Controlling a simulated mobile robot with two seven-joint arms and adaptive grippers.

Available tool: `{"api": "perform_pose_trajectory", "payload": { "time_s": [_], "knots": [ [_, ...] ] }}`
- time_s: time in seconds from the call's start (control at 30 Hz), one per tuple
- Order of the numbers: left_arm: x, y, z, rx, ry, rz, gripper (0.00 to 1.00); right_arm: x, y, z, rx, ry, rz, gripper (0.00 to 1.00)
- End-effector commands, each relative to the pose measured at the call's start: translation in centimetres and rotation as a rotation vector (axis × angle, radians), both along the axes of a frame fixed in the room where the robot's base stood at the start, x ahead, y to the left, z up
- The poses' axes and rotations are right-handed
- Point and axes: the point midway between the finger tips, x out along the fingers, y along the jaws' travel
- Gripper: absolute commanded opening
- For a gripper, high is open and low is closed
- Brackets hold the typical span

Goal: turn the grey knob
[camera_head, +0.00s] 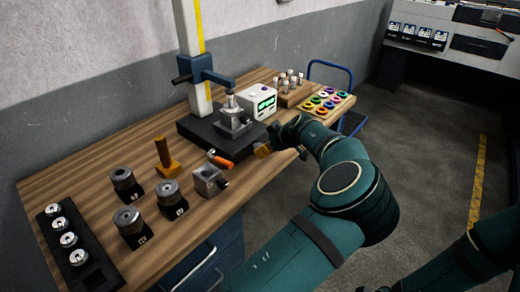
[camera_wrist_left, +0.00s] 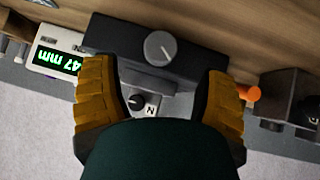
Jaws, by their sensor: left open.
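The grey knob (camera_wrist_left: 160,47) is a round disc with a pale pointer line, on the face of a dark block (camera_wrist_left: 105,36). In the left wrist view it lies just beyond my left fingertips and between them, apart from both. My left gripper (camera_wrist_left: 160,70) has yellow fingers, is open, and is empty. In the head view the left gripper (camera_head: 264,150) is at the front of the black base (camera_head: 193,126) of a column stand, and the grey knob cannot be made out there. My right gripper is out of view.
A display box (camera_head: 259,103) with green digits stands beside the stand. An orange-handled tool (camera_head: 221,162) and a grey metal block (camera_head: 209,181) lie close to the left gripper. Several dark cylinders and a black rack (camera_head: 50,233) fill the bench's near left.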

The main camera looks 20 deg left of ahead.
Motion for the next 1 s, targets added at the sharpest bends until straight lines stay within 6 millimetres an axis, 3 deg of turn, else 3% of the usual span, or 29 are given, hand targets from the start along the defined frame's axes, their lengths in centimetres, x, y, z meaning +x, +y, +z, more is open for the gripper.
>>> {"api": "perform_pose_trajectory", "payload": {
  "time_s": [0.3, 0.77, 0.93, 0.97, 1.0],
  "knots": [
    [1.7, 3.0, -3.5, 0.001, 0.002, -0.001, 0.72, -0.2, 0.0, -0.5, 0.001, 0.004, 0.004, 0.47],
    [2.1, 3.6, -4.1, -0.001, 0.0, -0.002, 0.73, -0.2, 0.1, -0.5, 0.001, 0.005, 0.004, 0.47],
    [2.1, 3.6, -4.1, -0.001, 0.001, -0.001, 0.14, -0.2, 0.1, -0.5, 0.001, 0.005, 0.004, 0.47],
    [2.1, 3.6, -4.1, -0.001, 0.001, -0.001, 0.05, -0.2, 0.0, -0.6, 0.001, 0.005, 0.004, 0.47],
    [2.1, 3.7, -4.1, -0.001, 0.001, -0.001, 0.04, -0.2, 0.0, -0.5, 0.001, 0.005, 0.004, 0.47]
  ]
}}
